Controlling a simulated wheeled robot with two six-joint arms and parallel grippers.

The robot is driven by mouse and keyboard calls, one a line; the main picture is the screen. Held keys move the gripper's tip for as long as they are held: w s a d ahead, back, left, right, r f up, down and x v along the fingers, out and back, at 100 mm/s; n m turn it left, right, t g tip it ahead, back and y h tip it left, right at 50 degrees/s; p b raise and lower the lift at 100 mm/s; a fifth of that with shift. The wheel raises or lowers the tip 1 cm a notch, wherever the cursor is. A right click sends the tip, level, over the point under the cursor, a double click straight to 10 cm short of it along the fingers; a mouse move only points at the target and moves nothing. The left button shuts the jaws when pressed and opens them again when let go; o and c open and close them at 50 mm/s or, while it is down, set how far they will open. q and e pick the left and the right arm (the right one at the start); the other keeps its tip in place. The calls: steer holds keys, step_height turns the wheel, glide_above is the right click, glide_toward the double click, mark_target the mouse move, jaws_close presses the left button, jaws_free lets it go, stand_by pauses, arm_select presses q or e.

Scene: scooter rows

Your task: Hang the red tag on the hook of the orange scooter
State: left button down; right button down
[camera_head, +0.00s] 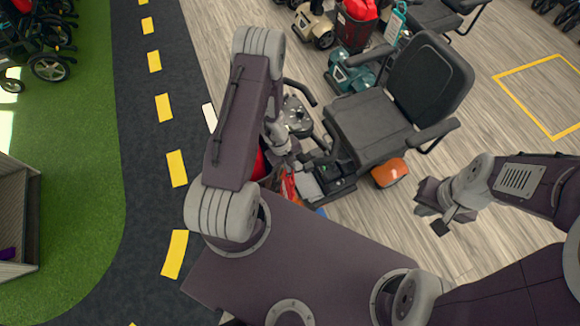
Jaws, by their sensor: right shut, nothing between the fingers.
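The scooter with orange body parts stands in the middle, with a black seat (370,128) and an orange rear fender (390,172). Its tiller and handlebar (298,112) are at its left, partly behind my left arm. My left gripper (284,158) points down beside the tiller; its fingertips are too small and covered to read. Red and orange surfaces (289,186) show just below it. I cannot tell whether any of them is the red tag. The hook cannot be made out. My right gripper (431,218) is shut and empty above the floor, right of the scooter.
A teal scooter (347,72) and a beige scooter (313,27) with a red container (358,10) stand behind. A dark path with yellow dashes (164,107) and green turf (75,170) lie left. Wood floor is free toward the yellow floor outline (524,107).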

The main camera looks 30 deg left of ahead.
arm_select(q)
steer(key=shift+s+f, duration=0.1)
steer(key=c, duration=1.6)
jaws_free()
steer(key=shift+o, duration=0.2)
steer(key=p+v, duration=0.5)
steer(key=v, duration=0.4)
steer(key=shift+a, duration=0.1)
